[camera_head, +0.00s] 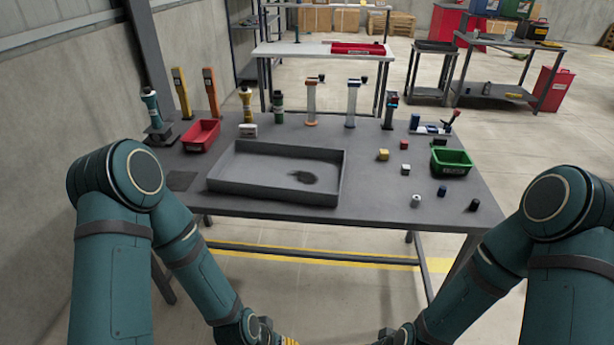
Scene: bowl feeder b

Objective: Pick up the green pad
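I cannot clearly pick out a green pad. The clearly green thing is an open green bin (452,162) at the right of the grey table. A small dark block (438,142) lies just behind it; its colour is too dark to be sure of. My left gripper (272,336) shows only in part at the bottom edge, below the table's front. My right gripper (385,337) is also cut off at the bottom edge, to its right. Both are well away from the things on the table. Their fingers are not clear.
A large shallow grey tray (225,187) fills the table's middle left. A red bin (201,135) stands behind it. Several small blocks and cylinders, including a yellow block (383,154), lie to its right. Upright tools and posts line the back edge.

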